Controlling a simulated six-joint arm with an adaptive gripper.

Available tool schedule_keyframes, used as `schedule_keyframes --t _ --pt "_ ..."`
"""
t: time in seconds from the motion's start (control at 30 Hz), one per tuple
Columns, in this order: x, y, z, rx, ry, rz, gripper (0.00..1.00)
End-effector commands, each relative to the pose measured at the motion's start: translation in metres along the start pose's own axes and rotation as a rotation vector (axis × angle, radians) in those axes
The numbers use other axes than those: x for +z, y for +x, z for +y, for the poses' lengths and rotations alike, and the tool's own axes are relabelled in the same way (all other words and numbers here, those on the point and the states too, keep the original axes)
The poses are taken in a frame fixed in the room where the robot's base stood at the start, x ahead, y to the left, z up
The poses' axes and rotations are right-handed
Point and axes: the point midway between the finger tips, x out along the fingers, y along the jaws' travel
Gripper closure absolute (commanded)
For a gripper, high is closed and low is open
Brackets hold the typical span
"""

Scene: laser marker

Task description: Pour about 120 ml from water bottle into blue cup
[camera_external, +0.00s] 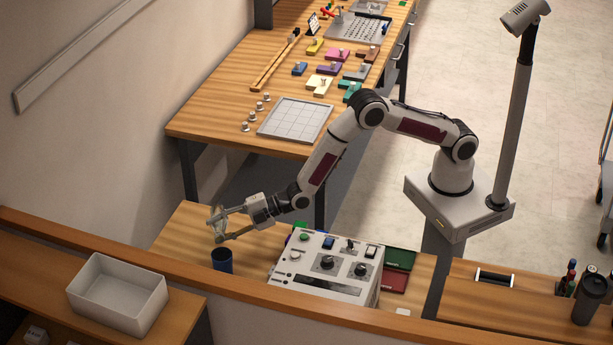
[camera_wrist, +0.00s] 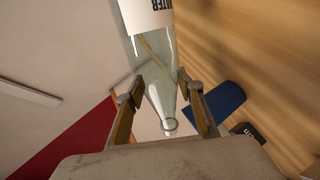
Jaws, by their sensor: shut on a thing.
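A clear bottle with a white label (camera_wrist: 150,18) is between the fingers of my gripper (camera_wrist: 163,90) in the wrist view. Its narrow neck and round mouth rim show low between the fingers. In the external view my gripper (camera_external: 226,222) is shut on the bottle (camera_external: 214,226), which is small, see-through and partly hidden by the fingers. A dark blue cup (camera_external: 222,262) stands on the wooden table just below the gripper. The cup also shows right of the fingers in the wrist view (camera_wrist: 228,99). The water level and any flow cannot be made out.
A white control box (camera_external: 325,268) with knobs and buttons stands right of the cup. Green and red flat pieces lie right of the box. Table left of the cup is clear.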

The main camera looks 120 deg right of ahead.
Motion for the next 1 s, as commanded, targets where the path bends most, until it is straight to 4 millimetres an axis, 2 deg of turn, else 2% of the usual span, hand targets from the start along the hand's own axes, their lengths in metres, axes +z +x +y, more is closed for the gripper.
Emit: schedule_keyframes --t 0.4,1.0 --pt "-0.012 -0.003 0.013 0.003 -0.168 -0.054 1.0" --pt "-0.015 -0.006 0.019 0.001 -0.252 -0.082 1.0"
